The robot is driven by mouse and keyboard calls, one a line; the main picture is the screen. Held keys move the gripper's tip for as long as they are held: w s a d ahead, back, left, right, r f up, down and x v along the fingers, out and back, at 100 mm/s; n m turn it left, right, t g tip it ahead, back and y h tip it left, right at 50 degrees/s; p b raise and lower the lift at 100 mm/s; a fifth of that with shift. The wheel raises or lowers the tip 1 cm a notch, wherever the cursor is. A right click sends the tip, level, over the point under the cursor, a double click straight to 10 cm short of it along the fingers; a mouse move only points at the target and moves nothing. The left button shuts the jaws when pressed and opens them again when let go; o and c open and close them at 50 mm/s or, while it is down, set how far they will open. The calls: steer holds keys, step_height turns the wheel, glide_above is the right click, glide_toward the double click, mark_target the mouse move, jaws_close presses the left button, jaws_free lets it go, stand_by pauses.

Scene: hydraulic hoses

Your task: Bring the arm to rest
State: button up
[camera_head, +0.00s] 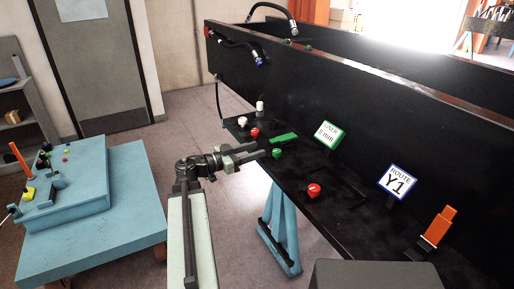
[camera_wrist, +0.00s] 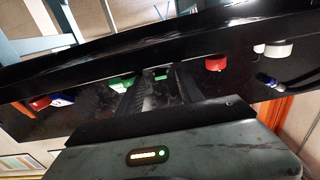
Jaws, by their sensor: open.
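My arm (camera_head: 192,225) reaches forward in the head view, and my gripper (camera_head: 261,150) is held out to the right near the left end of the black bench (camera_head: 345,215). Its two dark fingers are apart with nothing between them. In the wrist view, my gripper (camera_wrist: 152,82) shows its fingers pointing away toward the bench, with green parts near their tips. A green part (camera_head: 277,153) is just right of the fingertips in the head view; whether they touch it I cannot tell.
Red knobs (camera_head: 314,190), a green block (camera_head: 284,138), white caps (camera_head: 242,121), a "Y1" sign (camera_head: 397,181) and an orange block (camera_head: 438,226) stand on the bench. Hoses (camera_head: 240,45) hang on its black back panel (camera_head: 350,95).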

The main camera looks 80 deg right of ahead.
steer(key=shift+v, duration=0.8)
steer(key=shift+a, duration=0.1)
